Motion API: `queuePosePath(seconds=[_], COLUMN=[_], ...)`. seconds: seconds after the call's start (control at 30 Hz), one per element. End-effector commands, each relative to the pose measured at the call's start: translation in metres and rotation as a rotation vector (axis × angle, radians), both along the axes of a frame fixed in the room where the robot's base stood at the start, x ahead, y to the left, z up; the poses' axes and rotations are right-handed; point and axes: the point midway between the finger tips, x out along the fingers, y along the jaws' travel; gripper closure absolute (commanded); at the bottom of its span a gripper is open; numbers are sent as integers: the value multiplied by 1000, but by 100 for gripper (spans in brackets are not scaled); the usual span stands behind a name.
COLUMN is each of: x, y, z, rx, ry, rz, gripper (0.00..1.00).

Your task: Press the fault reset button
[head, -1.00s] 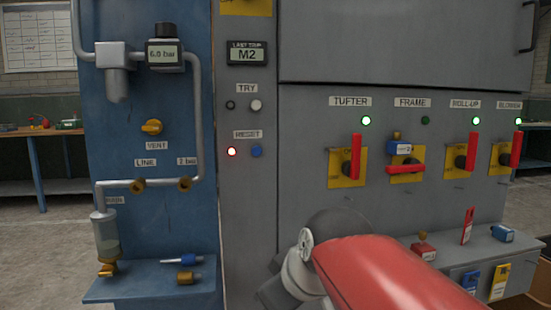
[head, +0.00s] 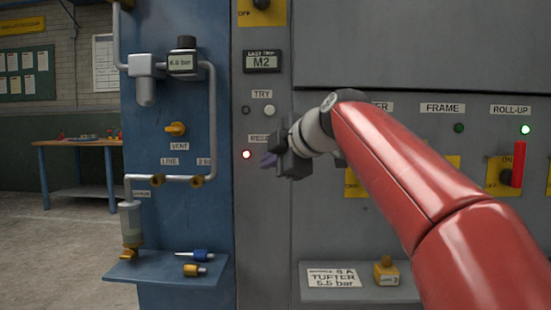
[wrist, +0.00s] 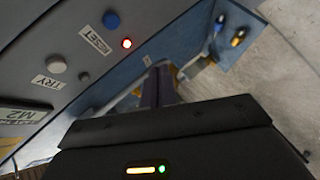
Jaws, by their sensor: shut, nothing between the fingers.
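The blue reset button (wrist: 110,20) shows in the wrist view beside the RESET label (wrist: 95,40) and a lit red lamp (wrist: 126,43). In the head view the red lamp (head: 246,155) is lit and the RESET label (head: 259,139) is partly covered. The button is hidden there behind my gripper (head: 268,160). My gripper is shut and empty in front of the narrow grey panel. In the wrist view its fingers (wrist: 158,88) lie below and right of the button in the picture, apart from it. I cannot tell the gap to the panel.
The pale TRY button (head: 269,110) is just above, with the M2 display (head: 262,61) higher up. The blue panel (head: 180,110) with pipes and valves stands left. A small shelf (head: 170,268) sticks out low, holding two fittings. The red ROLL-UP handle (head: 518,163) is right.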

Motion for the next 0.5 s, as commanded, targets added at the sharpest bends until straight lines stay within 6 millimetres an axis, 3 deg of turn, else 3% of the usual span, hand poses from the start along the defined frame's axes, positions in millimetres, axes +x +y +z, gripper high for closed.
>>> queuePosePath(seconds=[0.27, 0.5], x=[2, 27], y=[0, -2], z=[1, 3], rx=[1, 1], ry=[3, 5], rz=[-2, -3], gripper=[100, 100])
